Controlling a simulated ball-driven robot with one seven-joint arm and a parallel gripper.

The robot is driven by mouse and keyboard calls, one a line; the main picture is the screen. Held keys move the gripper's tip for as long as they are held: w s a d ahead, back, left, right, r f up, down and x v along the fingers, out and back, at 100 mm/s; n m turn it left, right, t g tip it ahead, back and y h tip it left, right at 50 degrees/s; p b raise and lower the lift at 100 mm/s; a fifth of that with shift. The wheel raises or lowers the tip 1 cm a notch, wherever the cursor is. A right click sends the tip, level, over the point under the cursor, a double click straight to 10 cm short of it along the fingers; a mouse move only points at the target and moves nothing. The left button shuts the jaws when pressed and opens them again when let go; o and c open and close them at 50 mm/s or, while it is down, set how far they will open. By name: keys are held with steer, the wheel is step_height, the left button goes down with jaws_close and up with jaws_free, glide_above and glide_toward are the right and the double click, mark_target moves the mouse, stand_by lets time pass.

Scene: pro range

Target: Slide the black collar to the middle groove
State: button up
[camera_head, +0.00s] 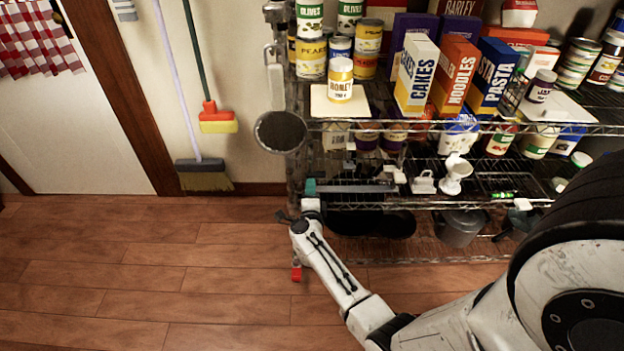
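The wire shelf rack (450,204) stands against the back wall, with its near left post rising by my arm. My gripper (291,214) is at the far end of my white arm, beside the lower part of that post. It is small and partly hidden by my wrist, so I cannot tell whether its fingers are open or touching anything. I cannot make out the black collar or the grooves clearly; the small dark shapes by my gripper could be collar or finger.
A dark round pan (280,132) hangs at the rack's left. A broom (204,175) leans left of it. A grey pot (460,228) sits low. The wooden floor (130,270) is clear.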

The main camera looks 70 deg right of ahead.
steer(key=shift+r, duration=0.1)
jaws_close()
